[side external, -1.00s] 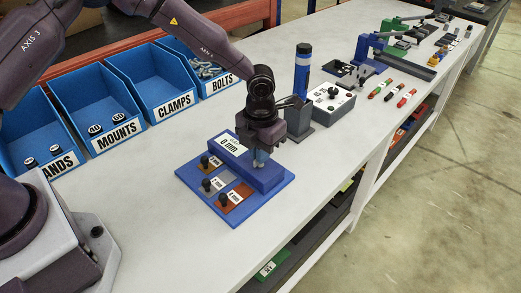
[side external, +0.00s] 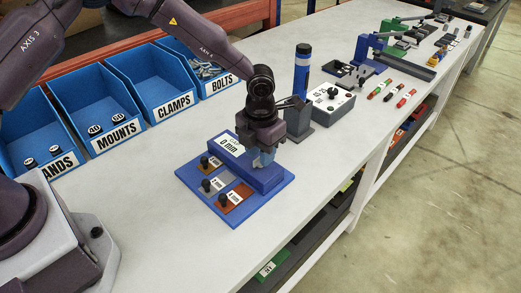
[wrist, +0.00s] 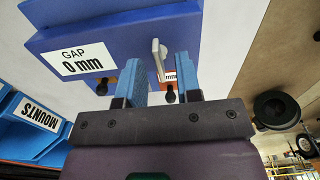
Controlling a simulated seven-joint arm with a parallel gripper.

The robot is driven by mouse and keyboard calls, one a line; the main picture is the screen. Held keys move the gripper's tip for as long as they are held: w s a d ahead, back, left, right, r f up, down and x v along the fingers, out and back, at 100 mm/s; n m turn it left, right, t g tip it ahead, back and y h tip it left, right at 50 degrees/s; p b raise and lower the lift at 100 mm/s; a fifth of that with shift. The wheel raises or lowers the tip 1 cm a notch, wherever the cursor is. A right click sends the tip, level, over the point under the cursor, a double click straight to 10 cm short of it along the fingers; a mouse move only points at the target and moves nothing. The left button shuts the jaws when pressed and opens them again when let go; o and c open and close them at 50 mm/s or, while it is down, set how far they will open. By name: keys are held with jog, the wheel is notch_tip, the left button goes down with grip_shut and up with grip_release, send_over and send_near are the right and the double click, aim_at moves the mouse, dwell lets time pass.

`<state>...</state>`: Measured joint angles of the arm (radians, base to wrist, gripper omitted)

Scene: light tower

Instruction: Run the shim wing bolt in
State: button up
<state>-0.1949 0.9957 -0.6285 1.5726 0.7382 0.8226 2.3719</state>
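The wing bolt (wrist: 158,58) shows as a light grey, flat wing on the blue block in the wrist view. In the side view my gripper hides it. My gripper (wrist: 157,78) has blue fingers, one on each side of the wing, with visible gaps; it is open. In the side view my gripper (side external: 263,158) is low over the right end of the blue block (side external: 238,165), which carries a "GAP 0 mm" label (side external: 230,144).
Blue bins (side external: 110,125) labelled mounts, clamps and bolts stand at the left. Markers and other fixtures lie farther along. The bench in front of the base is clear.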

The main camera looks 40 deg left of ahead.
aim_at(255, 161)
notch_tip(255, 161, up, 13)
dwell(0.4)
jog(key=s+a+r+n+t, duration=0.2)
jog(key=s+n, duration=0.6)
jog(key=n, duration=0.4)
jog(key=s+a+r+n+t, duration=0.1)
jog(key=s+a+r+n, duration=0.4)
jog(key=n, duration=0.6)
jog(key=s+a+r+n+t, duration=0.2)
jog(key=s+a+r+n, duration=0.2)
jog(key=s+r+n, duration=0.3)
jog(key=shift+s+r+n+t, duration=0.25)
jog(key=shift+s+n+t, duration=0.05)
jog(key=shift+s+n, duration=2.4)
